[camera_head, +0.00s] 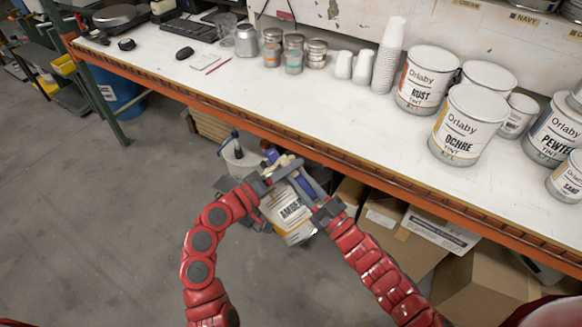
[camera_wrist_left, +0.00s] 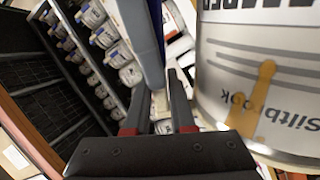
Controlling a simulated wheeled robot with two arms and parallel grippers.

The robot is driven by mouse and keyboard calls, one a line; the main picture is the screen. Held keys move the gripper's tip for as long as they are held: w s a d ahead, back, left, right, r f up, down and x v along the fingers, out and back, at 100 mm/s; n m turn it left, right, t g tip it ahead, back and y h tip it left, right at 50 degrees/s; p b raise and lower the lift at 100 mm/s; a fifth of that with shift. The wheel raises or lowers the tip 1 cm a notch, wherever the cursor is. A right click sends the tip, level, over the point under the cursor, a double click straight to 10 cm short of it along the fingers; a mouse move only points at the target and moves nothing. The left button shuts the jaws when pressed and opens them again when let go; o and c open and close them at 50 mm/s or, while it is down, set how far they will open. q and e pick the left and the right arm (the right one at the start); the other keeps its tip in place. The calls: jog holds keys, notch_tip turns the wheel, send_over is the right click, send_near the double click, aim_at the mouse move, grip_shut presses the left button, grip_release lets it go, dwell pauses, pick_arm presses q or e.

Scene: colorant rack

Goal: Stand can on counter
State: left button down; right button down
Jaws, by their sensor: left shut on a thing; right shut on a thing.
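The amber-labelled can (camera_head: 290,215) hangs tilted in front of the counter (camera_head: 325,115), below its front edge, between my two arms. My left gripper (camera_head: 288,168) and right gripper (camera_head: 302,182) meet near its top, and both are shut on it; their exact grip points are hard to make out. In the left wrist view the can (camera_wrist_left: 255,75) fills the right side, with part of its label and an orange drip showing. The left fingers (camera_wrist_left: 160,95) show at the centre of that view, with a blue and white part beyond them.
Several paint cans, with the ochre can (camera_head: 468,125) nearest, crowd the counter's right end. Stacked white cups (camera_head: 389,60) and small jars stand along the back. The front middle of the counter is bare. A bucket (camera_head: 240,158) and cardboard boxes (camera_head: 415,250) are below.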

jog(key=shift+r, duration=0.35)
dwell(0.5)
jog(key=c, duration=0.6)
grip_release()
jog(key=shift+o, duration=0.2)
jog(key=shift+d+f, duration=0.15)
